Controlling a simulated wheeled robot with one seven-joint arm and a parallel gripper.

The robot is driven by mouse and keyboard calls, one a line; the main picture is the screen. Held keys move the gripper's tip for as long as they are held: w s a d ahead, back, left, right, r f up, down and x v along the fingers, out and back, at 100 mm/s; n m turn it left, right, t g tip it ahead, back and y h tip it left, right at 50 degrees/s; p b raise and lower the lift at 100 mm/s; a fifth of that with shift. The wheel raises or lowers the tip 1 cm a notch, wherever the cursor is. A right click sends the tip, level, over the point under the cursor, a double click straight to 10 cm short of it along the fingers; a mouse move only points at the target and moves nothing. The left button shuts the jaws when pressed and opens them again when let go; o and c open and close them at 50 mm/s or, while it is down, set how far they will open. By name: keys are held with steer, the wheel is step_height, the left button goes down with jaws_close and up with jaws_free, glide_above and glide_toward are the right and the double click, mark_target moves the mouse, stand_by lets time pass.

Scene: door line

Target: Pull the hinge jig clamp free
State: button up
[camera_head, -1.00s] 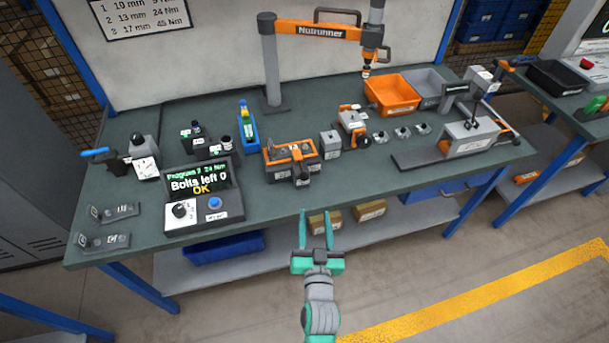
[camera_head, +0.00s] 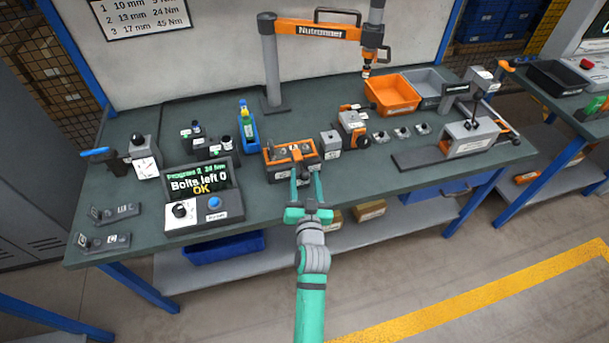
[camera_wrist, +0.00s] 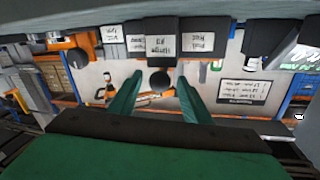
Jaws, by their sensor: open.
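The hinge jig (camera_head: 277,153) is a dark block with an orange frame near the front edge of the bench. In the wrist view, which looks upside down, a dark block with a "Hinge" label (camera_wrist: 161,44) is in the middle. A round black knob (camera_wrist: 159,78) juts from it toward me; it seems to be the clamp's handle. My gripper (camera_head: 306,178) is open at the jig's front. In the wrist view the two green fingers (camera_wrist: 160,88) stand on either side of the knob, with gaps showing.
A grey block (camera_head: 329,145) and an orange-handled fixture (camera_head: 352,122) stand right of the jig. The control box (camera_head: 205,203) reading "Bolts left 0 OK" is to the left. The nutrunner arm (camera_head: 318,31) hangs above the back. The bench top in front of the grey block is clear.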

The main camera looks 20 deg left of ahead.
steer(key=shift+w+a, duration=0.25)
steer(key=shift+w, duration=0.45)
jaws_close()
steer(key=shift+d+v, duration=0.25)
steer(key=shift+v, duration=1.1)
steer(key=shift+w, duration=0.1)
jaws_free()
steer(key=shift+d, duration=0.1)
